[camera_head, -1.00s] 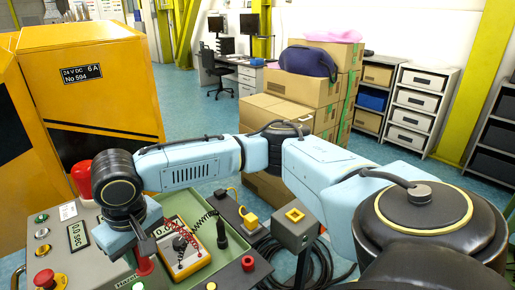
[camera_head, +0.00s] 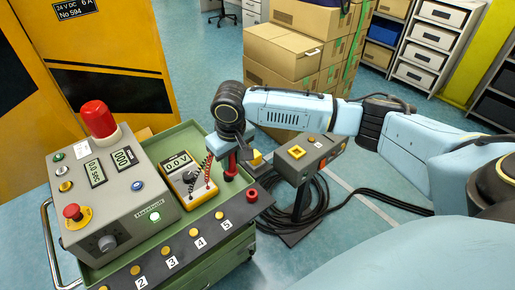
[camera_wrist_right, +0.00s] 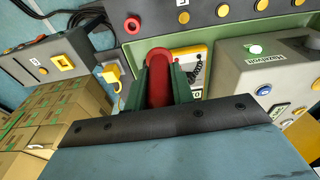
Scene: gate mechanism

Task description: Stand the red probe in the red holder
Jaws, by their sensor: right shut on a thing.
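The red probe (camera_head: 231,160) is upright in my right gripper (camera_head: 232,146), above the dark strip at the cart's right edge. In the wrist view the probe (camera_wrist_right: 159,80) fills the space between the two green fingers (camera_wrist_right: 160,90), which are shut on it. The red holder (camera_head: 252,195) is a red ring with a dark hole on that strip, nearer the front than the probe. It shows as an empty red ring (camera_wrist_right: 132,25) in the wrist view, apart from the probe. The probe's lower tip is hard to make out. My left gripper is not in view.
A yellow meter (camera_head: 188,183) reading 0.0 V lies in the green tray (camera_head: 170,138), with coiled leads. A grey control box (camera_head: 125,190) with a red dome stands at left. A grey box with a yellow socket (camera_head: 297,152) stands to the right of the cart.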

